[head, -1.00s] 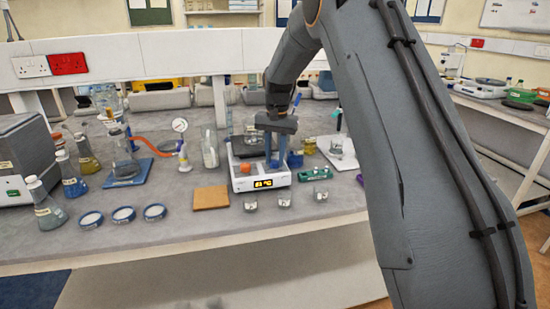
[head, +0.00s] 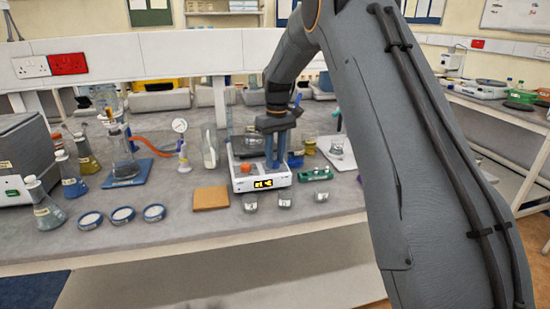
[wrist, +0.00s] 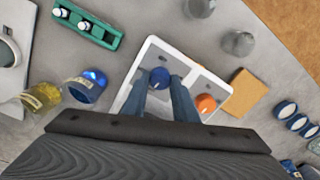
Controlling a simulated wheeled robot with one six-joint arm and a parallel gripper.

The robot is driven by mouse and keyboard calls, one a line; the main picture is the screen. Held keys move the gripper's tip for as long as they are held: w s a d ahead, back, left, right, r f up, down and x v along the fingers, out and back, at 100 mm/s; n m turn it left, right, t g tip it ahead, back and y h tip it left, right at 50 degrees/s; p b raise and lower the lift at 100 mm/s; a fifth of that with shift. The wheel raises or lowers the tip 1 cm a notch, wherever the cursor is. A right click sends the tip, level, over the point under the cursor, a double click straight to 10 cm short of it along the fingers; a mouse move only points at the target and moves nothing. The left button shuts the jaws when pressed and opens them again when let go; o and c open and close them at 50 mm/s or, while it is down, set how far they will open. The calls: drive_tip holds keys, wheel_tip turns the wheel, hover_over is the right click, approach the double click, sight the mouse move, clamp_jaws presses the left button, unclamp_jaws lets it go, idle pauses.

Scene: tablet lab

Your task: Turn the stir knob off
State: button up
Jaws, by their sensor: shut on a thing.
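The white hotplate stirrer (head: 247,184) stands on the bench with a lit display (head: 263,184) on its front. An orange knob (head: 246,168) sits at the left of its panel and also shows in the wrist view (wrist: 206,103). A blue knob (wrist: 160,76) with a white mark sits on the same panel. My gripper (head: 274,165) points down over the panel, and its two fingers in the wrist view (wrist: 162,82) are shut on the blue knob. The orange knob is apart from the fingers. The fingers hide the blue knob in the head view.
A green rack (head: 316,174) stands right of the stirrer. Small glass beakers (head: 284,200) stand in front, and an orange-brown pad (head: 211,198) lies to the left. A blue-liquid flask (wrist: 88,86) and a yellow-liquid vessel (wrist: 40,97) stand close beside the stirrer.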

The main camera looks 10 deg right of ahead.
sight(276, 161)
drive_tip(key=shift+r+n, duration=0.1)
drive_tip(key=shift+n, duration=1)
drive_tip(key=o, duration=1)
drive_tip(key=shift+o, duration=0.2)
drive_tip(key=shift+d+r+b, duration=0.15)
drive_tip(key=shift+r+b, duration=0.95)
drive_tip(key=shift+r, duration=2.8)
drive_tip(key=s+f+m, duration=0.2)
drive_tip(key=s+f, duration=0.2)
drive_tip(key=s, duration=0.8)
drive_tip(key=s+f+m, duration=0.2)
drive_tip(key=s+f, duration=0.3)
drive_tip(key=s, duration=0.7)
drive_tip(key=s+f+m+t, duration=0.1)
drive_tip(key=s+f, duration=0.4)
drive_tip(key=s, duration=0.7)
drive_tip(key=shift+m, duration=0.9)
